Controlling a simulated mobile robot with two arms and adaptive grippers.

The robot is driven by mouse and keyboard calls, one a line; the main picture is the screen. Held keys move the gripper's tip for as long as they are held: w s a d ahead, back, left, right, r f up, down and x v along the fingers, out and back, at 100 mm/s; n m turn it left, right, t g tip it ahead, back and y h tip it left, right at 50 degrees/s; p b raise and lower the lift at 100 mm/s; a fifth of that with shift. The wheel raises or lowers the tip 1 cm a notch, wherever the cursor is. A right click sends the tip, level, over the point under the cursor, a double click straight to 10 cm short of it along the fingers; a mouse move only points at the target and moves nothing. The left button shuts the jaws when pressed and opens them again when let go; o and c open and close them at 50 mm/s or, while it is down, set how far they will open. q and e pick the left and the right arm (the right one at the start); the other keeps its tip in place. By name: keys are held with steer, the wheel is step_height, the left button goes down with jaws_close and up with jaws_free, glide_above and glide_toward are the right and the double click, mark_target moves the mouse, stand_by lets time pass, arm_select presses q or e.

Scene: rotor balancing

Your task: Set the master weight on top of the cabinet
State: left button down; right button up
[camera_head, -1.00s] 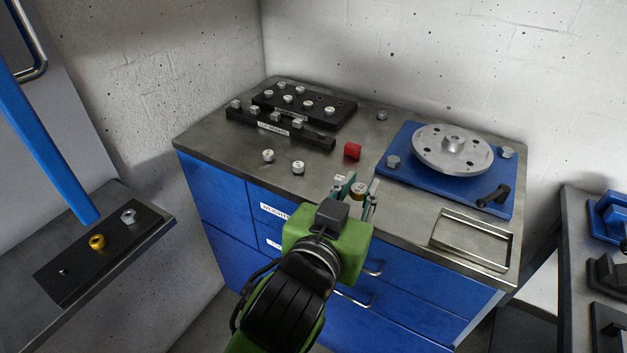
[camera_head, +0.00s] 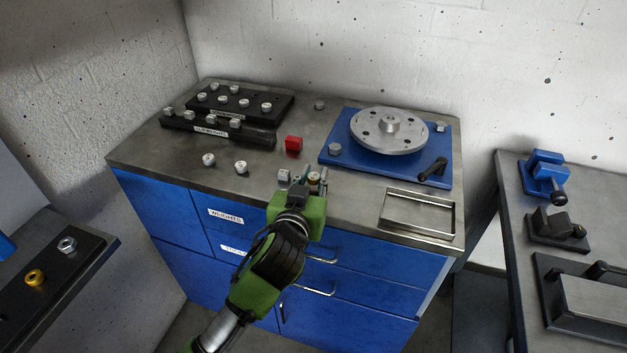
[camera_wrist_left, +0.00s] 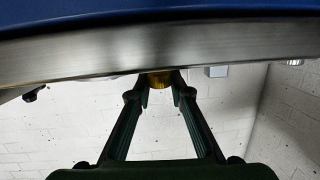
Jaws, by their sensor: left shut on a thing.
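The cabinet (camera_head: 300,212) is blue with a grey metal top. My left gripper (camera_head: 311,182) is at the front edge of that top and shut on a small brass-coloured weight, the master weight (camera_head: 314,177). In the left wrist view the weight (camera_wrist_left: 159,79) is between the fingertips of the left gripper (camera_wrist_left: 160,88), partly hidden by the cabinet's metal edge (camera_wrist_left: 90,55). I cannot tell whether it touches the top. A small silver block (camera_head: 284,175) stands just left of the gripper. My right gripper is not in view.
Side tables stand left and right.

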arm_select(q)
steer(key=shift+f, duration=0.65)
steer(key=c, duration=1.8)
jaws_free()
steer(key=shift+f, duration=0.1)
steer(key=shift+c, duration=0.2)
steer(key=v, duration=1.2)
steer(key=shift+b, duration=0.3)
